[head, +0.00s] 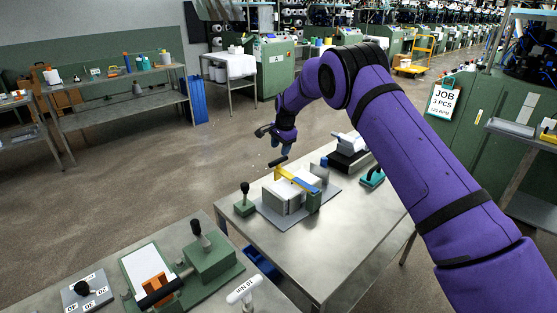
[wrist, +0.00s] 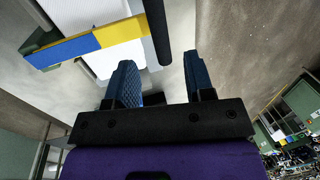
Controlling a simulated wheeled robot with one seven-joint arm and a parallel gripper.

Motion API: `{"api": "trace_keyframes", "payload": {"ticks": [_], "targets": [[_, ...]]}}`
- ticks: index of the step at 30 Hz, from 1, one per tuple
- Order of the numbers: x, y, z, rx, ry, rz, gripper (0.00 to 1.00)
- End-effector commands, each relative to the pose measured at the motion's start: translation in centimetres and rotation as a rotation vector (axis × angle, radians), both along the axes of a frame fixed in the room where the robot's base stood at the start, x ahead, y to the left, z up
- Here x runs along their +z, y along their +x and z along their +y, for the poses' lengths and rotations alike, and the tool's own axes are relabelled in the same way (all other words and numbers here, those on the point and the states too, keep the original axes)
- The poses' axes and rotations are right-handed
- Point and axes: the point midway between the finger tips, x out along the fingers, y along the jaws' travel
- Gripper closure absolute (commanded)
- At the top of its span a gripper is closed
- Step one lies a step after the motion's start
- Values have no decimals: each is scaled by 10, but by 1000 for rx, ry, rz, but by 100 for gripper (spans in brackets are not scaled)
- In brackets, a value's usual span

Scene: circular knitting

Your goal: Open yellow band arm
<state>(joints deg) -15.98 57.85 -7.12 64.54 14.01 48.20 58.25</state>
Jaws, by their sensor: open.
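The yellow band arm (head: 288,174) is a flat bar, yellow at one end and blue at the other. In the wrist view the yellow part (wrist: 122,31) and the black handle (wrist: 158,32) show at the top. My gripper (head: 275,141) is above and just beyond the handle. Its two blue fingers (wrist: 159,75) are open and empty. The handle appears ahead of the gap between them, with no contact visible.
A black-knobbed green lever (head: 243,202) stands left of the fixture. A dark device with white top (head: 349,150) and a teal-handled tool (head: 372,178) are to the right. The front bench holds a green press (head: 208,254). Open floor (head: 150,175) lies to the left.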

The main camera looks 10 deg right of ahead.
Motion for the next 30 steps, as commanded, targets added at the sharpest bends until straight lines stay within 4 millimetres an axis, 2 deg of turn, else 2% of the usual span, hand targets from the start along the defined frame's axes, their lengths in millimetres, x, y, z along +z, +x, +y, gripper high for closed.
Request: {"api": "trace_keyframes", "payload": {"ticks": [3,10,15,23,24,26,30], "targets": [[-23,3,2,0,-1,3,52],[-51,8,6,1,-1,1,52],[-60,10,7,1,0,0,52],[-61,10,7,1,0,0,52],[-61,10,7,1,0,0,54],[-61,10,7,1,0,0,68],[-61,10,7,1,0,0,100]]}}
